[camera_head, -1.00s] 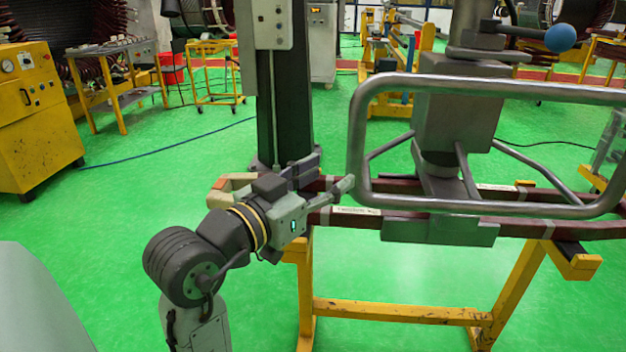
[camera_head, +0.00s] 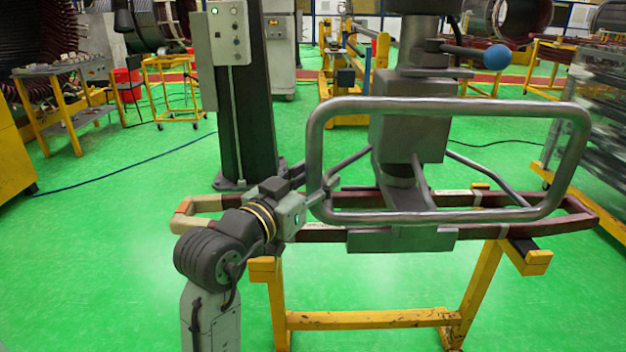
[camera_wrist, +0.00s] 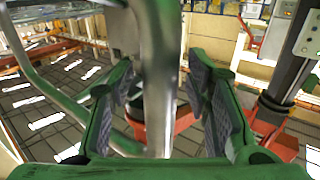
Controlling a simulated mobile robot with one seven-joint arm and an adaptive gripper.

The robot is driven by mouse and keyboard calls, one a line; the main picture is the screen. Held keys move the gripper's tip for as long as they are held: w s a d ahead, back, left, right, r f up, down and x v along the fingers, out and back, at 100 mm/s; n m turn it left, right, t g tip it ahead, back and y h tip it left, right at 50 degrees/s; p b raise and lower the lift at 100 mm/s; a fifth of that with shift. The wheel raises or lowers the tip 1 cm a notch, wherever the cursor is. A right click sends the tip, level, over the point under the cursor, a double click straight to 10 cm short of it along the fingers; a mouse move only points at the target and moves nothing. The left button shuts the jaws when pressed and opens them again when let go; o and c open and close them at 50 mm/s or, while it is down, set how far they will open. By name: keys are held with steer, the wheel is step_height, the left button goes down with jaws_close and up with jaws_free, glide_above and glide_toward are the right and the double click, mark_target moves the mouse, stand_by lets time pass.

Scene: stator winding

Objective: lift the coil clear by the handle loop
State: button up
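The coil (camera_head: 482,200) is a long dark red-brown loop with a pale, orange-tipped left end, lying across a yellow trestle. A grey lifting tool with a clamp block (camera_head: 400,240) sits over its middle. The tool's handle loop (camera_head: 450,105) is a large rounded rectangle of steel tube standing in front. My gripper (camera_head: 318,195) is at the loop's lower left side. In the wrist view its two padded fingers (camera_wrist: 160,78) stand apart, with the loop's upright tube (camera_wrist: 160,110) between them. I see a gap on the right finger's side; contact on the left is unclear.
The yellow trestle (camera_head: 365,319) stands under the coil. A dark column with a control box (camera_head: 228,35) rises behind my gripper. A blue ball-ended lever (camera_head: 497,57) sticks out right above the loop. The green floor (camera_head: 110,270) at left is clear, apart from a cable.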

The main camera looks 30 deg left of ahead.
jaws_close()
stand_by(0.3)
stand_by(0.5)
stand_by(0.5)
stand_by(0.7)
